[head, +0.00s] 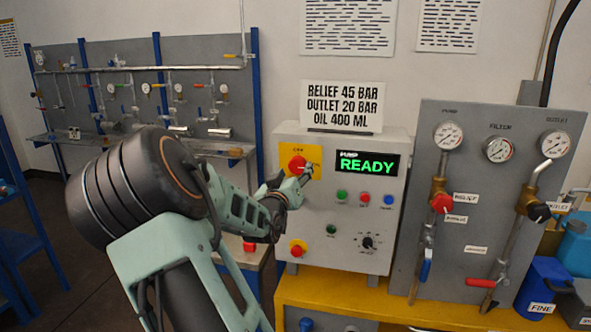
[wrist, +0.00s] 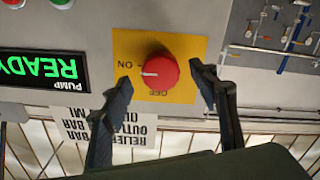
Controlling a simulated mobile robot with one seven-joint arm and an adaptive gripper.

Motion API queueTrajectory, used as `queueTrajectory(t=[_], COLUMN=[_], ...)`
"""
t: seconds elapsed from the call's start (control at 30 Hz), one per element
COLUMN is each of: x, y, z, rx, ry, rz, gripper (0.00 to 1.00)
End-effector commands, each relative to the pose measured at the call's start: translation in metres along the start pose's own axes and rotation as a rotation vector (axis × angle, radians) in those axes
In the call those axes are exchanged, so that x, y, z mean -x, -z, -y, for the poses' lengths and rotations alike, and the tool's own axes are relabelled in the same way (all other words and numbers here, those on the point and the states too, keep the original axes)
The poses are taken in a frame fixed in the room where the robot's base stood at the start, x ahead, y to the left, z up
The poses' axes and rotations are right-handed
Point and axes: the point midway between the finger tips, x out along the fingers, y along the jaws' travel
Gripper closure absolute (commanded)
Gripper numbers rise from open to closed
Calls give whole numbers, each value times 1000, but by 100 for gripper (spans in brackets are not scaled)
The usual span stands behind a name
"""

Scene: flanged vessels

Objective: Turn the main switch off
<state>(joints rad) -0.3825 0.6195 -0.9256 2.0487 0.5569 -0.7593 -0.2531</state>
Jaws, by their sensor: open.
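The main switch is a red rotary knob (head: 296,163) on a yellow plate (head: 314,158) at the upper left of the grey control box. In the wrist view, which is upside down, the knob (wrist: 158,72) has a white pointer mark facing the ON label; OFF is printed at another side of the plate. My gripper (head: 302,180) is open just in front of the plate. In the wrist view its two fingers (wrist: 162,78) stand on either side of the knob, with gaps and no visible contact. The head view partly hides the knob's lower side behind the gripper.
The box carries a green READY display (head: 367,164), small coloured buttons (head: 363,199), a black dial (head: 368,242) and a lower red knob (head: 298,248). A sign (head: 342,106) stands on top. A gauge panel with valves (head: 480,220) is to the right.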

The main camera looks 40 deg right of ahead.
Motion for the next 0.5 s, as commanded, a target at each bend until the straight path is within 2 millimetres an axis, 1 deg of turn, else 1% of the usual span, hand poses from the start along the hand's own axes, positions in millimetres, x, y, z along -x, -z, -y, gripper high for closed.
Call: queueTrajectory(t=[0.03,0.1,0.2,0.5], x=[-8,-15,-22,-25], y=[0,1,0,0], z=[-1,0,0,1], rx=[1,1,1,-1], ry=[-2,-1,0,1], rz=[0,0,0,1], gripper=[45,45,45,45])
